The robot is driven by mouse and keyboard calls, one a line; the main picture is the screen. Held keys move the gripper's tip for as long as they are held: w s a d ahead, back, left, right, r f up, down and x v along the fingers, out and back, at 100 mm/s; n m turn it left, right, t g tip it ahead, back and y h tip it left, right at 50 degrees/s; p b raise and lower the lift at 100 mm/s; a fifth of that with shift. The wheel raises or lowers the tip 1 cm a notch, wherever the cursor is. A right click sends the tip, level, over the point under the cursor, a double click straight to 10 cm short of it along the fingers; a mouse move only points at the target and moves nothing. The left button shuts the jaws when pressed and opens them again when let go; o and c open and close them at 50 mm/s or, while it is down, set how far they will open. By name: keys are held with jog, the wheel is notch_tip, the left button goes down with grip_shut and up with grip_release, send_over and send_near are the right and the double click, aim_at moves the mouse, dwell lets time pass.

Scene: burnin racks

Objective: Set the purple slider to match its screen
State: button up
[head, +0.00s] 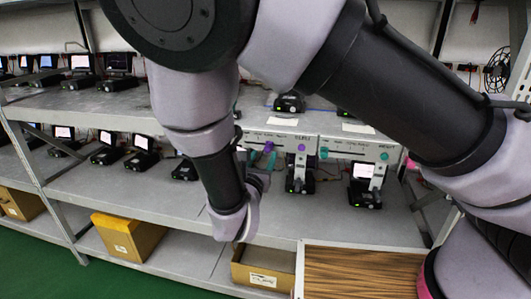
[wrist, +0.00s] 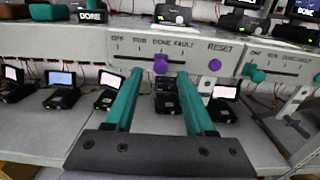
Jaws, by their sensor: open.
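The purple slider (wrist: 160,65) is a knob on a pale panel (wrist: 142,52) marked OFF, RUN, DONE, FAULT and RESET. The knob appears to sit below the DONE mark. A purple button (wrist: 214,65) is under RESET. My gripper (wrist: 159,73) has teal fingers, spread apart and empty, with the slider between their tips in the wrist view. I cannot tell if they touch it. The head view also shows the purple slider (head: 268,147) beside my wrist. Below the panel, a black device (wrist: 167,87) shows partly between the fingers; its screen is not readable.
A similar panel with a teal slider (wrist: 254,73) is to the right. A device on the upper shelf (wrist: 172,14) stands above. Several small screens line the shelf at left (wrist: 60,80). Cardboard boxes (head: 127,237) and a wood-topped item (head: 362,272) are lower down.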

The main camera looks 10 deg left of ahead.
jog(key=s, duration=0.6)
jog(key=shift+s+a, duration=0.25)
jog(key=shift+s, duration=0.15)
jog(key=w+d+r+m+g+h, duration=0.25)
jog(key=d+m+g, duration=0.25)
jog(key=d+m, duration=0.3)
jog(key=w+d+r+m+g+h, duration=0.1)
jog(key=d+r+m+g+h, duration=0.1)
jog(key=d+r+m+g, duration=0.5)
jog(key=w+d+r+m+g+h, duration=0.1)
jog(key=w+d+m+g+h, duration=0.15)
jog(key=d+m, duration=0.6)
jog(key=s+d+r+m+t+y, duration=0.2)
jog(key=d+r+m+y, duration=0.3)
jog(key=r+m, duration=0.3)
jog(key=s+d+r+m+t+y, duration=0.1)
jog(key=s+d+r+m+y, duration=0.3)
jog(key=d+r+m, duration=0.3)
notch_tip(320, 180, up, 2)
jog(key=shift+s+r+m+t+y, duration=0.15)
jog(key=shift+s+m+t+y, duration=0.1)
jog(key=shift+m+t+y, duration=0.25)
